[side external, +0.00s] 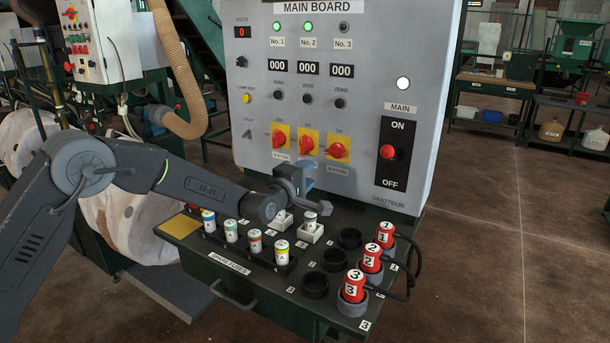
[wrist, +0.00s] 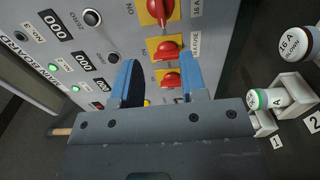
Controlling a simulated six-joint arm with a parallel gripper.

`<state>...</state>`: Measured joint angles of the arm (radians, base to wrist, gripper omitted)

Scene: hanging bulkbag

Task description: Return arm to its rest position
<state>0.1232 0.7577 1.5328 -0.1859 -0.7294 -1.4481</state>
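My arm reaches in from the left in the side external view. My gripper (side external: 298,183) is above the back of the shelf, in front of the main board (side external: 378,60). In the wrist view the two blue fingers of my gripper (wrist: 158,82) stand apart with nothing between them. Beyond them are the board's red rotary switches (wrist: 168,48) on yellow plates. No contact with the board shows.
The shelf (side external: 255,290) holds several spare fuses (side external: 231,230), white holders with fuses (side external: 311,225), black empty sockets (side external: 315,285) and red numbered plugs (side external: 371,258) with cables. A ribbed hose (side external: 178,75) hangs at left. Floor at right is clear.

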